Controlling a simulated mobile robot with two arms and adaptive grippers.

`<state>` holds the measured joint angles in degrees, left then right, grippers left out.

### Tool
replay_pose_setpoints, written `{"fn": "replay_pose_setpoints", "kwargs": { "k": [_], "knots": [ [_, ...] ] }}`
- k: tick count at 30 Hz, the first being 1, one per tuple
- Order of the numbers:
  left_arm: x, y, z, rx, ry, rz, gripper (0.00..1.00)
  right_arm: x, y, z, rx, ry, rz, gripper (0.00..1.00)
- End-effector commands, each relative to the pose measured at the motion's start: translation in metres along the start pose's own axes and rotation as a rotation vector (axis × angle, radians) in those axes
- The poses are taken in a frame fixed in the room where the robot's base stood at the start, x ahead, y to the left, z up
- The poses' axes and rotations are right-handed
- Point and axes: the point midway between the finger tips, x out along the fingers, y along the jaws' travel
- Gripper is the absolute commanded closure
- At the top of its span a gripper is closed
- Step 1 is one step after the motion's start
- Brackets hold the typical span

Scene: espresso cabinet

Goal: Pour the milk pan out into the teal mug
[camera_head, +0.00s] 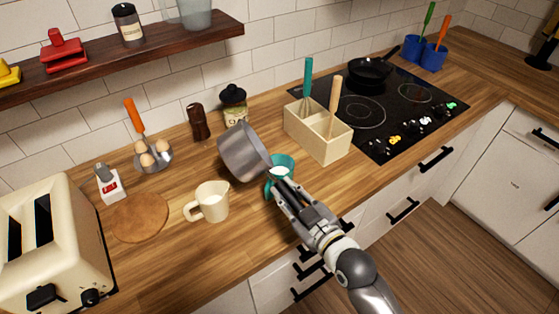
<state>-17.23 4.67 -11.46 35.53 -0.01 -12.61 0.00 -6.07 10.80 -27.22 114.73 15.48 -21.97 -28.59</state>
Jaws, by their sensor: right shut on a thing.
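The grey metal milk pan (241,153) is held tilted above the counter, just left of the teal mug (283,160). The mug stands on the wooden counter, partly hidden by my right gripper and the pan's side. Something white shows inside the mug. My right gripper (277,186) is shut on the pan, at its handle side, in front of the mug. The handle itself is mostly hidden by the gripper. I cannot make out any stream between pan and mug. My left gripper is not in view.
A cream jug (209,202) stands close left of the pan. A wooden utensil box (322,138) stands right of the mug, before the black hob (385,113). A pepper mill (199,122) and a jar (234,106) stand behind. A toaster (62,235) fills the left.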

Motion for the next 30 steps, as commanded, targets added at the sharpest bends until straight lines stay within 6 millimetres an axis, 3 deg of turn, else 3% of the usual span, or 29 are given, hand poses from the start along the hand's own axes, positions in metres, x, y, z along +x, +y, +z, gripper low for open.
{"fn": "replay_pose_setpoints", "kwargs": {
  "k": [1, 6, 15, 28, 30],
  "knots": [
    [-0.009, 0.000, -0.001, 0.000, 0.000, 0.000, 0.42, -0.001, 0.003, -0.010, -0.022, 0.005, 0.005, 1.00],
    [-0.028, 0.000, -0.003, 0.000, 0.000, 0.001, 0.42, -0.002, 0.005, -0.019, -0.095, -0.013, 0.009, 1.00],
    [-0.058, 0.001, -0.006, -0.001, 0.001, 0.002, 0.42, -0.002, 0.004, -0.024, -0.299, -0.066, 0.022, 1.00],
    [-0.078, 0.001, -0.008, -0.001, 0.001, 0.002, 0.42, 0.005, -0.020, -0.028, -0.598, -0.141, 0.042, 1.00],
    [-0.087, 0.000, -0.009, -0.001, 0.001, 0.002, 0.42, 0.005, -0.022, -0.037, -0.644, -0.152, 0.046, 1.00]
  ]
}}
